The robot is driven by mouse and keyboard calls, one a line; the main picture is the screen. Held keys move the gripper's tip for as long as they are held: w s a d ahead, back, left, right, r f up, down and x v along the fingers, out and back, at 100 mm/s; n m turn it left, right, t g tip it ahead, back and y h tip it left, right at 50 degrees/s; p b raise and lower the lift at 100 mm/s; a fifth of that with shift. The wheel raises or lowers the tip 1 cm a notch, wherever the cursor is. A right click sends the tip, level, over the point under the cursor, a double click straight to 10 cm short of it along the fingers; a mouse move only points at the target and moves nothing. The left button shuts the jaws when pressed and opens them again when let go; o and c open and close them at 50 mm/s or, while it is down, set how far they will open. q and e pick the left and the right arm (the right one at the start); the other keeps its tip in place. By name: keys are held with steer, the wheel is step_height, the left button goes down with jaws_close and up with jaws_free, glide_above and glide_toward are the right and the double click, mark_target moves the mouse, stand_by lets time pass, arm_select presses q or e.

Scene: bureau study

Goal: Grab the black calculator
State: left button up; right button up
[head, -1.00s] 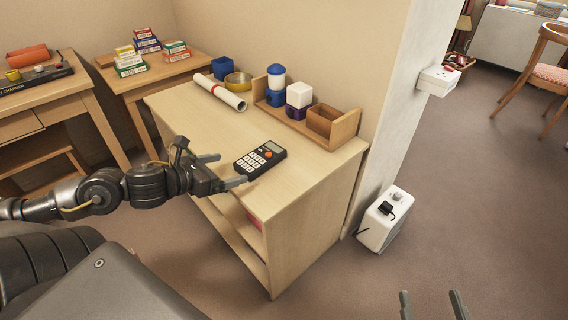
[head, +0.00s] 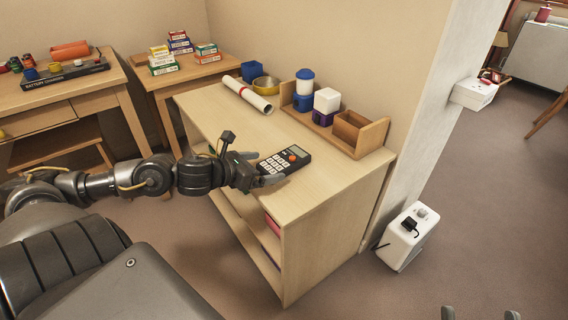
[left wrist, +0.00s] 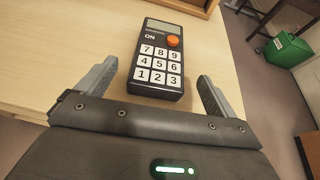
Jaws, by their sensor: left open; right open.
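The black calculator (head: 286,159) with white keys and an orange button lies flat on the wooden shelf unit's top (head: 226,119), near its front edge. It also shows in the left wrist view (left wrist: 159,58), just ahead of my left gripper. My left gripper (head: 264,168) is open at the calculator's near end. In the left wrist view its two fingers (left wrist: 156,88) stand apart, one on each side of the near end; I cannot tell whether they touch it. My right gripper (head: 480,314) shows only as fingertips at the bottom edge, apart and empty, over the floor.
A white box-shaped device (head: 408,237) stands on the floor by the wall end. The unit's top right of the calculator is clear.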

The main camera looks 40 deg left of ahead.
mark_target(275, 163)
arm_select(q)
steer(key=shift+x, duration=2.6)
steer(key=shift+r, duration=0.1)
steer(key=c, duration=1.2)
